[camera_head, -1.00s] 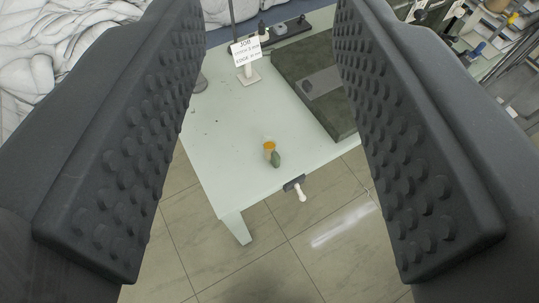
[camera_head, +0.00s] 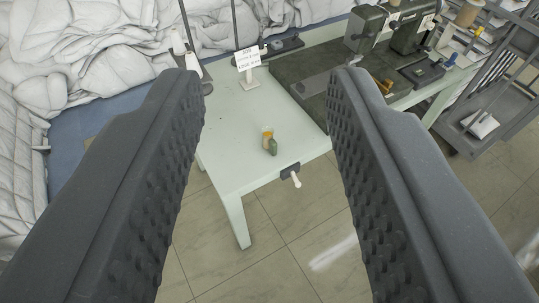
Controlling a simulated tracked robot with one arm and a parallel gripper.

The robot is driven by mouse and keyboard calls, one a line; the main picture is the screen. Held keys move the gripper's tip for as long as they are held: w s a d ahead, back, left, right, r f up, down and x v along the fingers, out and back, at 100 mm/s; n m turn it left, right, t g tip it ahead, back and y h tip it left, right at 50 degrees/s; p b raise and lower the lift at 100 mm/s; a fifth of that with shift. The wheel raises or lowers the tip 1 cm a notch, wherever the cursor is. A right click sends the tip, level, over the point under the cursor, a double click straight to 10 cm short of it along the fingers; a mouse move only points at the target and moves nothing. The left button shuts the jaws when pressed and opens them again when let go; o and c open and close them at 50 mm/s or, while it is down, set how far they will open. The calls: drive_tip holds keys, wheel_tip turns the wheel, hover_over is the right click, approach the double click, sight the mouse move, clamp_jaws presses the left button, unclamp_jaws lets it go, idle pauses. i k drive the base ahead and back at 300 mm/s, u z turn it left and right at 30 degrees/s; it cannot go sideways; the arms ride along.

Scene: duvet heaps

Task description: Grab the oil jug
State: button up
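A sign on a stand (camera_head: 248,70) is at the table's back. A dark sewing machine (camera_head: 405,30) stands on a dark board (camera_head: 315,85) to the right. A white-handled clamp (camera_head: 291,174) juts from the front edge. Duvet heaps (camera_head: 90,50) fill the back left. Tiled floor in front is clear.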

sight(268, 144)
drive_tip(key=u, duration=0.3)
drive_tip(key=i, duration=1.25)
drive_tip(key=z, duration=0.5)
